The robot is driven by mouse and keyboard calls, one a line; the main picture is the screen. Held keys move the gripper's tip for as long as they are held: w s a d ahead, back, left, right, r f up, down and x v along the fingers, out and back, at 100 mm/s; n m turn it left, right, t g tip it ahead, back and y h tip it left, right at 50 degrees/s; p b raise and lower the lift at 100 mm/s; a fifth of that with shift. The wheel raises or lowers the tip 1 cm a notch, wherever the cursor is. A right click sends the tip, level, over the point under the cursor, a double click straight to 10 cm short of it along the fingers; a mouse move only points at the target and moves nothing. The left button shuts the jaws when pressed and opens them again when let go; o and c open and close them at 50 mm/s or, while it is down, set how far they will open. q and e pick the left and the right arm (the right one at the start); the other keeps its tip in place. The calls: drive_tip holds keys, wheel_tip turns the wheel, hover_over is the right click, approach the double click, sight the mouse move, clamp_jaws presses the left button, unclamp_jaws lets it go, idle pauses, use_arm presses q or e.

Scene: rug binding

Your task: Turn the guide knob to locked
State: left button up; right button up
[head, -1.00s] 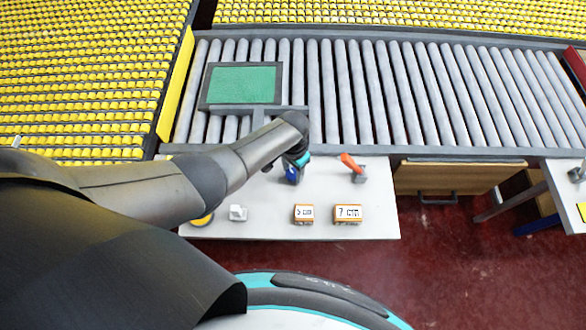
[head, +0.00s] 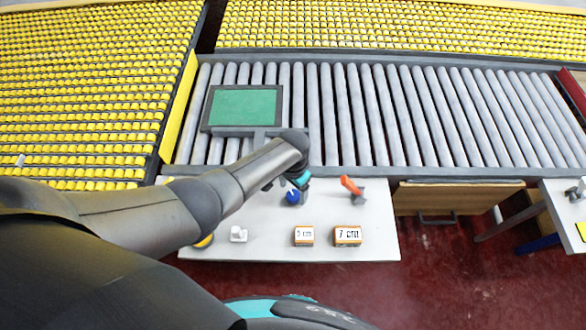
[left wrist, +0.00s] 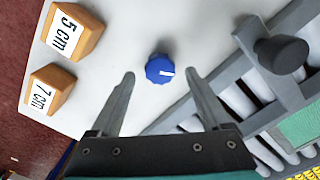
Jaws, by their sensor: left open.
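The blue guide knob (left wrist: 160,69) sits on the white table, with a white mark on its top pointing to the right in the left wrist view. It also shows in the head view (head: 292,197), just below my left gripper (head: 288,184). In the left wrist view my left gripper (left wrist: 158,84) is open, its two fingers apart with the knob in line between and a little beyond the tips. Nothing is in its jaws. No label by the knob is readable. My right gripper is not in view.
Orange-and-white blocks marked 5 cm (head: 304,236) and 7 cm (head: 347,235) stand near the table's front edge. An orange-handled lever (head: 351,186) is right of the knob. A small white part (head: 238,233) lies left. The roller conveyor (head: 400,110) runs behind, bearing a green panel (head: 243,107).

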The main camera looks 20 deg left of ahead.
sight(293, 195)
use_arm(q)
wheel_tip(293, 195, up, 13)
drive_tip(key=p, duration=0.3)
drive_tip(key=shift+p, duration=0.35)
